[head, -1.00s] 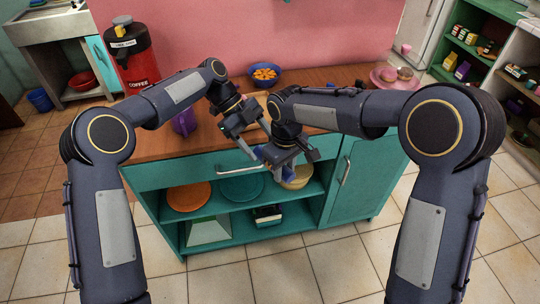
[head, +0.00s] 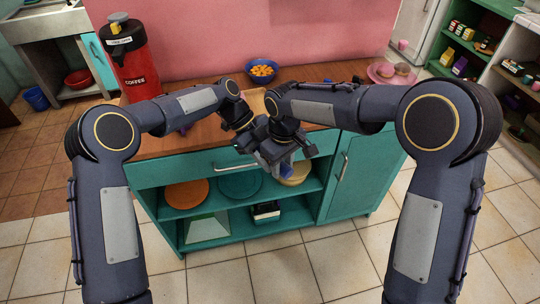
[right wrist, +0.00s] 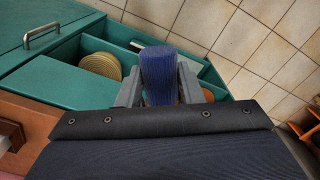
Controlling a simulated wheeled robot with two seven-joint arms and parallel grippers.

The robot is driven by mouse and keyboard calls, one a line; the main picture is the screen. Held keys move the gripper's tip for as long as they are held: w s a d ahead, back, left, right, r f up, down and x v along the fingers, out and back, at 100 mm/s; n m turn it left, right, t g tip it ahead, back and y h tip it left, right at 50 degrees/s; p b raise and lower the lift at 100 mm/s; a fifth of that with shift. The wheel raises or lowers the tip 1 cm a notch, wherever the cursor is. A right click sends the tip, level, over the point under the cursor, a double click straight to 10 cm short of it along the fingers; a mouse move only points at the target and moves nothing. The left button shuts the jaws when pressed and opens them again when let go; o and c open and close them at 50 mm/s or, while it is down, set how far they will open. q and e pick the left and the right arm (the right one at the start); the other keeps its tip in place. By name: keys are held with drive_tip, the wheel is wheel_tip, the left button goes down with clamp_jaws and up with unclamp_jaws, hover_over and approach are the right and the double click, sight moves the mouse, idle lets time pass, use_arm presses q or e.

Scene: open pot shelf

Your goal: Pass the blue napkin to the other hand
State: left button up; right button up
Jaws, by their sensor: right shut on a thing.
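The blue napkin (head: 287,168) is a dark blue roll. It sticks out of my right gripper (head: 276,158) in front of the counter. In the right wrist view the napkin (right wrist: 158,72) stands between the two grey fingers of the right gripper (right wrist: 158,90), which is shut on it. My left gripper (head: 246,142) is close beside the right one, on its left in the head view. Its fingers overlap with the right gripper there, so I cannot tell whether they are open or touch the napkin.
A teal cabinet (head: 360,180) with a wooden top and open shelves stands below the grippers. It holds an orange plate (head: 186,193), a teal plate (head: 238,184) and a yellow bowl (head: 296,175). A red coffee dispenser (head: 136,70) and blue bowl (head: 262,73) stand on top.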

use_arm(q)
drive_tip(key=shift+c, duration=1.1)
use_arm(e)
drive_tip(key=shift+s+a, duration=0.1)
use_arm(q)
drive_tip(key=c, duration=0.3)
use_arm(e)
drive_tip(key=o, duration=1.1)
drive_tip(key=shift+c, duration=0.2)
drive_tip(key=shift+r, duration=0.1)
